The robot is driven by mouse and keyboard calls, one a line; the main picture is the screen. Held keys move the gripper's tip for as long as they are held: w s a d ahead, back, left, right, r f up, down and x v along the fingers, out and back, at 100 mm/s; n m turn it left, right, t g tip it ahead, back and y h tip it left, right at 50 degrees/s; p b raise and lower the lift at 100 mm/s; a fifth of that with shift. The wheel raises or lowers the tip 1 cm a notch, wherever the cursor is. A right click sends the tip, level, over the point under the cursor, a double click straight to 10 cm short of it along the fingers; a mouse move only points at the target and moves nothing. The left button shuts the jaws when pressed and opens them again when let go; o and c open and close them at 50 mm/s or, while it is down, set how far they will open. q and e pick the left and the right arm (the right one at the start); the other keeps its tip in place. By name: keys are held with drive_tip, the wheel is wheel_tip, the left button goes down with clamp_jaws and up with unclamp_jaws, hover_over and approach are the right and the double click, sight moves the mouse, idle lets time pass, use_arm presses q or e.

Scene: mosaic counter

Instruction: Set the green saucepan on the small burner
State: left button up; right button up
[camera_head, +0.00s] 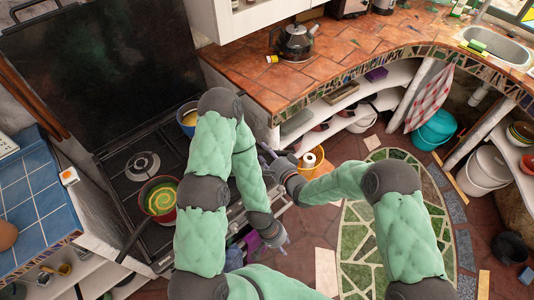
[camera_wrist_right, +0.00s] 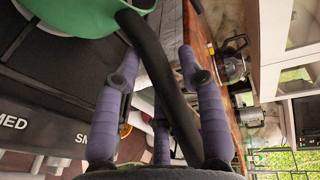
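The green saucepan (camera_wrist_right: 72,15) shows in part at the top left of the right wrist view. Its dark handle (camera_wrist_right: 150,48) runs down between the purple fingers of my right gripper (camera_wrist_right: 160,55). The fingers lean inward with gaps beside the handle, so I cannot tell whether they grip it. In the head view my right gripper (camera_head: 268,156) is at the stove's front right; I cannot make out the green saucepan there, where my left arm blocks much of the stove. My left gripper (camera_head: 280,238) hangs empty in front of the stove, fingers apart. A bare burner (camera_head: 143,165) shows on the stove.
A red pan (camera_head: 160,198) with green and yellow swirled contents stands at the stove's front left, its handle sticking out frontward. A blue pot (camera_head: 187,117) stands at the back, partly hidden by my arm. A kettle (camera_head: 297,42) is on the tiled counter (camera_head: 350,45).

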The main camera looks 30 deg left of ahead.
drive_tip(key=shift+o, duration=0.2)
drive_tip(key=shift+s+f, duration=0.15)
drive_tip(key=v, duration=1.2)
drive_tip(key=shift+r, duration=0.2)
